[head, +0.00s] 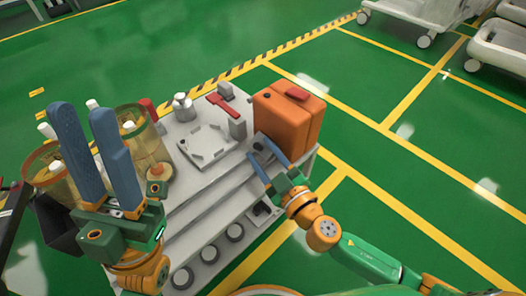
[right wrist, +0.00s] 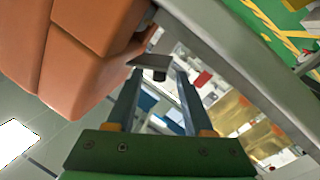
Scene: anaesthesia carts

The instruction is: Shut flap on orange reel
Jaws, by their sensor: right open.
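In the right wrist view, a thin grey plate (right wrist: 148,60) shows by the fingertips near the reel. I cannot tell whether it is the flap, or how the flap stands. My left gripper (head: 80,110) is open, fingers upward and apart, at the cart's left end.
Green floor is free right of the cart. White carts stand at the upper right.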

